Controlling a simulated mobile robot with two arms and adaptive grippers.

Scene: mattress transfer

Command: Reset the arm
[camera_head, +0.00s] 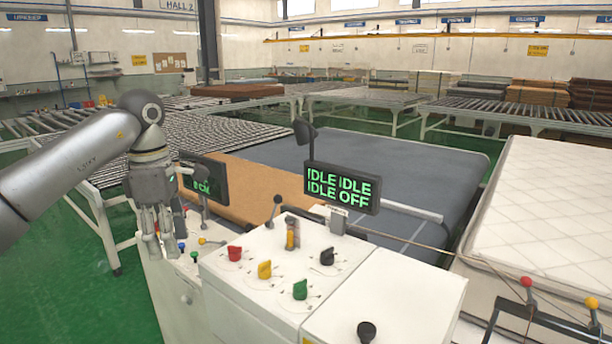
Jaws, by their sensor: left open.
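My left arm comes in from the left. Its gripper (157,222) points down with its fingers apart and nothing between them, in front of or above the left end of the white control console (240,290). The console carries a red knob (234,253), a yellow knob (264,269), a green knob (300,289) and black knobs (327,256). A dark display (342,188) reads IDLE IDLE, IDLE OFF in green. A second display (208,184) is partly hidden by my gripper. My right gripper is not in view.
Behind the console is a grey conveyor bed (400,165) with a brown board (255,190). A white quilted mattress (560,210) lies at the right. Levers with red (526,282) and yellow (591,303) balls stand at the lower right. Roller tables (510,108) fill the back. Green floor is clear at left.

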